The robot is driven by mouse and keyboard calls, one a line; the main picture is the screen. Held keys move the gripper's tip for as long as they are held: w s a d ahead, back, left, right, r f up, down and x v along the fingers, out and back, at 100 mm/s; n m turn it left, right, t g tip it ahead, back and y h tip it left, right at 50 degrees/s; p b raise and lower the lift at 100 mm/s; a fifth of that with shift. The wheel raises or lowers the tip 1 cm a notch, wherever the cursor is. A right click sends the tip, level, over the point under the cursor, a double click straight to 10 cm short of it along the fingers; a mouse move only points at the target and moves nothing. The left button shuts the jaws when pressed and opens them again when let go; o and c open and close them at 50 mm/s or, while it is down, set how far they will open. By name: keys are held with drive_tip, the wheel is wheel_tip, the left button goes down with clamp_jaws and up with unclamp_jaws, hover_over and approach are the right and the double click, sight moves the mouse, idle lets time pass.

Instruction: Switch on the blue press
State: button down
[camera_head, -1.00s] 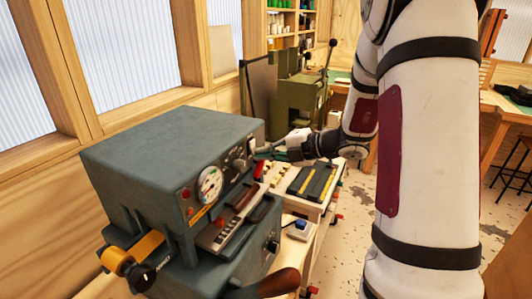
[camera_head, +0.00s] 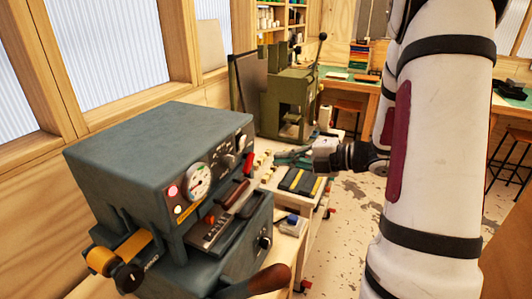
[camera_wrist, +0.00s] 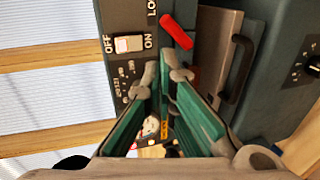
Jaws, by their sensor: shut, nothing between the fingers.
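The blue press (camera_head: 150,140) is a blue-grey box-shaped machine at the left in the head view, with a round gauge (camera_head: 198,182) on its front panel. Its upper red lamp (camera_head: 172,191) glows bright. In the wrist view a white rocker switch (camera_wrist: 128,44) sits between the OFF and ON labels, beside a red lever (camera_wrist: 176,32). My gripper (camera_head: 280,156) is just right of the panel, apart from it, and holds nothing. In the wrist view its green-padded fingers (camera_wrist: 164,74) point toward the panel just below the switch.
An olive-green press (camera_head: 290,95) stands behind. A dark red handle (camera_head: 262,280) sticks out low in front of the blue press. Open floor lies to the right.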

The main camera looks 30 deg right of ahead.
drive_tip(key=shift+s+d, duration=0.65)
drive_tip(key=shift+s, duration=0.3)
drive_tip(key=shift+s+d, duration=0.6)
drive_tip(key=shift+s, duration=0.35)
drive_tip(key=s+a+r+n+g, duration=0.2)
drive_tip(key=s+a+n+g, duration=0.2)
drive_tip(key=a+n, duration=0.55)
drive_tip(key=s+a+r+n+g, duration=0.2)
drive_tip(key=s+a+n+g, duration=0.15)
drive_tip(key=a+n, duration=0.55)
drive_tip(key=s+r+n+h, duration=0.2)
drive_tip(key=s+n+h, duration=0.2)
drive_tip(key=n, duration=1)
drive_tip(key=s+r+n+h, duration=0.3)
drive_tip(key=s+n+h, duration=0.1)
drive_tip(key=n, duration=1)
drive_tip(key=shift+s+a+r+n+t+b, duration=0.15)
drive_tip(key=shift+s+a+n+t+b, duration=0.15)
drive_tip(key=shift+s, duration=0.4)
